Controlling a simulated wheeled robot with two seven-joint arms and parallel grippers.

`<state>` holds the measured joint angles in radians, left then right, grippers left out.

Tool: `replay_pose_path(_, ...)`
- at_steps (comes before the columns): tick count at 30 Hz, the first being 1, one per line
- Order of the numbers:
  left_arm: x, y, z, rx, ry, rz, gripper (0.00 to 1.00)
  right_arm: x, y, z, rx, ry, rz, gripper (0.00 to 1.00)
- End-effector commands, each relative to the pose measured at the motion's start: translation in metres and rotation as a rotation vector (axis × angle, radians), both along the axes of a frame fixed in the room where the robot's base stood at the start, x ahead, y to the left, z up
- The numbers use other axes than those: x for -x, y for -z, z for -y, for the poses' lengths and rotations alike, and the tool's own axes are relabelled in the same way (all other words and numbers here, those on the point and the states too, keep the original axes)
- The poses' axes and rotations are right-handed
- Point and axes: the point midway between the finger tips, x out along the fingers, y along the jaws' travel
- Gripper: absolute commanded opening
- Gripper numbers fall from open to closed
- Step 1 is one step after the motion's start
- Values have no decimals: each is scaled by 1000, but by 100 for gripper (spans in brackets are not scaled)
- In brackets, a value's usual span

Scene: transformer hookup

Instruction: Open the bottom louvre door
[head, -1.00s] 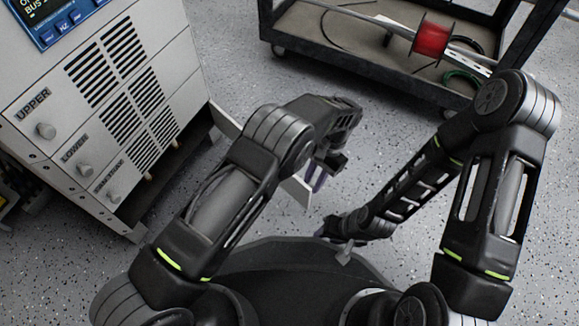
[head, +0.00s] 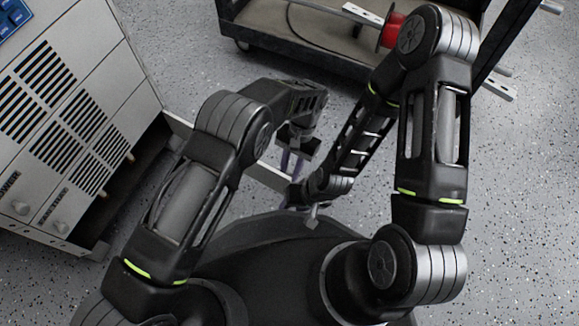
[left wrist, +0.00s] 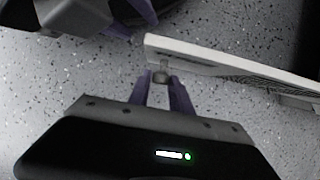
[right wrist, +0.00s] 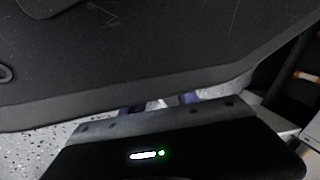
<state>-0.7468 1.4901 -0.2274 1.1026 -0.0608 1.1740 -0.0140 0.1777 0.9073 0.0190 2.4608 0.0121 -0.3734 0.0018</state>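The bottom louvre door (head: 268,176) is a pale panel standing out from the foot of the grey cabinet, swung open. Its face and knob (left wrist: 160,76) show in the left wrist view, along the panel's near edge. My right gripper (head: 312,212) is low beside the left one, close to my base. In the right wrist view its purple fingers (right wrist: 158,104) stand apart, with their tips partly hidden. I see nothing clearly held there.
The cabinet (head: 70,110) stands at the left, with louvred doors and round knobs above the dark opening. A dark cart (head: 290,50) with a red spool (head: 391,31) is at the back. My dark base fills the bottom. Speckled floor (head: 520,200) is free at right.

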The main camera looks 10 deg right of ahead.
Motion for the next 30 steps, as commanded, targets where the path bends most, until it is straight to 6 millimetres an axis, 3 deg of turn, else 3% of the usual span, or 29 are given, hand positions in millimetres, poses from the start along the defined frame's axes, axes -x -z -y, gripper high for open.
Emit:
replay_pose_path(6, 0, 0, 0, -1, 0, -1, 44, 0, 0, 0, 0, 0, 0, 36)
replay_pose_path(17, -2, -6, 1, 0, 1, 0, 44, 0, -3, 0, 0, 0, 1, 36)
replay_pose_path(30, -19, -65, 18, 0, 1, 0, 44, 3, -22, -1, 4, -2, -1, 36)
